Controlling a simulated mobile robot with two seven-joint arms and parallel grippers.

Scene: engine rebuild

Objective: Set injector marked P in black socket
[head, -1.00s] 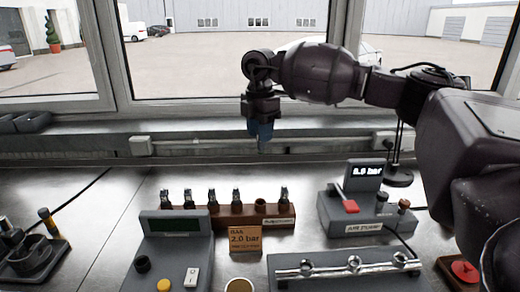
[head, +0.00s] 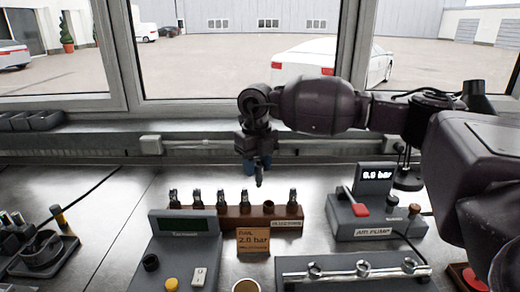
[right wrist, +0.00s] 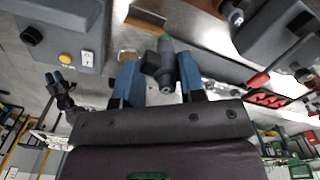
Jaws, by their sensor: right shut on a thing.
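My right gripper (head: 257,163) is shut on a dark injector (head: 259,179), its tip pointing down above the wooden rack. The right wrist view shows the injector (right wrist: 163,68) between the blue fingers, with a green patch on it. The rack (head: 230,223) holds several upright injectors and one empty hole near its right end. The silver rail (head: 338,276) with three ring-like sockets lies on a grey block at front right. I cannot tell which socket is black, nor read a letter on any injector. My left gripper (right wrist: 60,76) appears only in the right wrist view, its blue fingers apart and empty.
An air pump unit (head: 362,215) with a red lever stands right of the rack. A dark holder (head: 40,255) is at far left. Bare bench lies behind the rack.

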